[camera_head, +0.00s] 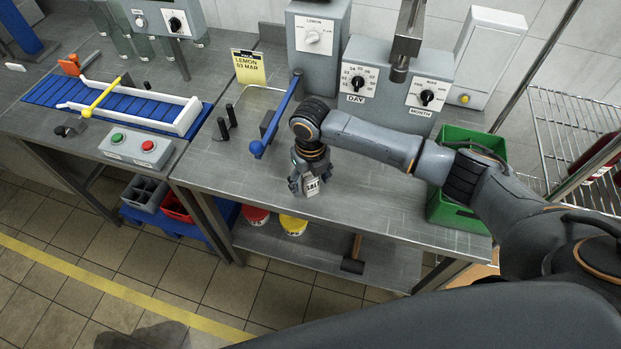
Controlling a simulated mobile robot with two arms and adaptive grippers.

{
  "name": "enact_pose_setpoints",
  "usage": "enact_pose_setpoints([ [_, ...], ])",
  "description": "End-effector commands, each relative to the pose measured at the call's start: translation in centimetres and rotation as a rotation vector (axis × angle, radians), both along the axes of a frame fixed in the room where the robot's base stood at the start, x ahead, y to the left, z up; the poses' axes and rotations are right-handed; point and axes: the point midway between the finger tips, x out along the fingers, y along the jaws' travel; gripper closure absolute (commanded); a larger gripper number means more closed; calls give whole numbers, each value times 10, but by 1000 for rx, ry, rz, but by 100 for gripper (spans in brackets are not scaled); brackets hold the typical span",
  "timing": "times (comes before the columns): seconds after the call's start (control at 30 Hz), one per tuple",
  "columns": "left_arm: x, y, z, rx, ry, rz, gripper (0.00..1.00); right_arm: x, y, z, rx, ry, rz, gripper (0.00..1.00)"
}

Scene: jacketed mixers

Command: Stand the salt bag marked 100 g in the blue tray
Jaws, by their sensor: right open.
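A small pale bag printed SALT (312,187) is at the fingers of my right gripper (307,182), over the grey steel table. The gripper points down and its jaws are open, with the bag between or just beside the fingers; I cannot tell which. Part of the bag is hidden by the fingers, and its weight mark is too small to read. My left gripper is not in view.
A green bin (462,210) stands at the table's right end. Dial boxes (357,84) line the back. A blue-handled lever (277,118) is left of my gripper. Red and yellow tubs (293,224) and a mallet (353,262) are on the lower shelf. The table's front middle is clear.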

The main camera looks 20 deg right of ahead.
Motion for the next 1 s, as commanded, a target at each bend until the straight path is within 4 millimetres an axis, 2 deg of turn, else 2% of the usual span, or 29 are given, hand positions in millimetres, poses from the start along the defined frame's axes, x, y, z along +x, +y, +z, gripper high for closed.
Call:
enact_pose_setpoints([
  [0.1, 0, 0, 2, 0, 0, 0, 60, 0, 0, -8, -1, 0, 0, 31],
  [0.33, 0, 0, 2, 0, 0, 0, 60, 0, 0, -10, -2, -1, 0, 33],
  [0.6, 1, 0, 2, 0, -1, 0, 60, 0, 0, -9, -2, -1, 0, 88],
  [0.67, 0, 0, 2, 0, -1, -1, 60, 0, 0, -9, -1, -1, 0, 97],
  [1.0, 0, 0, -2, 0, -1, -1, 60, 1, 0, -4, -1, -2, 0, 97],
])
